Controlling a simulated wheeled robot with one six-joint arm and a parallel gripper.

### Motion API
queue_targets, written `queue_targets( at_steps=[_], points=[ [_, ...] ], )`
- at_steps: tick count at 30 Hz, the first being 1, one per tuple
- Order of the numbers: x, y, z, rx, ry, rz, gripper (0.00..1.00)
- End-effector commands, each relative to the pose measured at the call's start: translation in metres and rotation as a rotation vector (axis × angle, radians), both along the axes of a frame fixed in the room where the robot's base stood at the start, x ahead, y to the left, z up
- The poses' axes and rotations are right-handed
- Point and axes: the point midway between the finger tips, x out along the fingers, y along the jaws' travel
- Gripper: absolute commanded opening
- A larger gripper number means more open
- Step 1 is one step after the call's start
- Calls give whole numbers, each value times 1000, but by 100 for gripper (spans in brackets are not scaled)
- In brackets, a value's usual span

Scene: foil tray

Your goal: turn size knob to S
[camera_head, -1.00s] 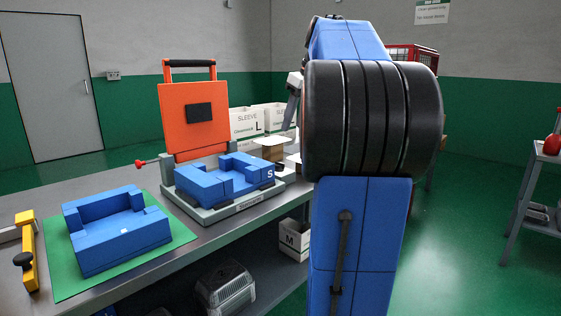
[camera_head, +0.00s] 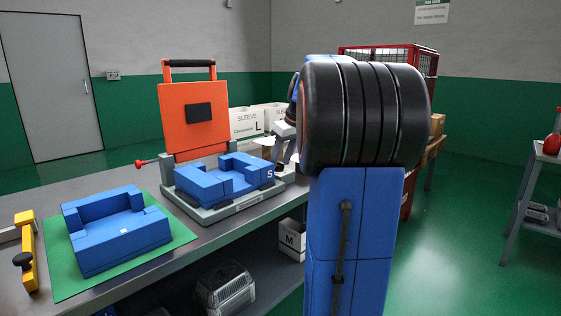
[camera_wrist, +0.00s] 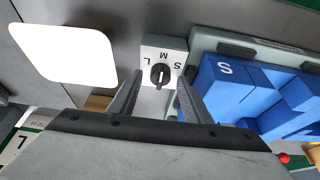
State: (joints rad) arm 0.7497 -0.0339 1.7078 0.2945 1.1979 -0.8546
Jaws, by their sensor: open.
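The size knob (camera_wrist: 160,75) is a small black dial on a white plate (camera_wrist: 176,50) in the wrist view. Upside-down letters L, M and S run left to right along the plate's far side. The knob's bar lies roughly in line with M. My gripper (camera_wrist: 159,80) is open, with one finger on each side of the knob in the picture. I cannot tell whether the fingertips reach down beside it. In the head view my gripper (camera_head: 279,165) is at the right end of the blue block marked S, mostly hidden by my arm; the knob is hidden there.
The blue block marked S (camera_head: 215,181) sits in a grey press with a raised orange lid (camera_head: 187,134). Another blue block (camera_head: 115,238) lies on a green mat. Sleeve boxes (camera_head: 244,121) stand behind. A white rounded panel (camera_wrist: 62,50) lies left of the knob.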

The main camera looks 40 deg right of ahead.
Motion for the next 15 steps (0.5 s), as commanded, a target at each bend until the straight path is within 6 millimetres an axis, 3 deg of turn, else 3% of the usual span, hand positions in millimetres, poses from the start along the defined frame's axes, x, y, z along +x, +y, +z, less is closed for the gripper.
queue_targets(
  at_steps=[11,15],
  points=[
    [2,0,-4,0,0,0,44],
    [2,0,-4,0,0,0,11]
  ],
)
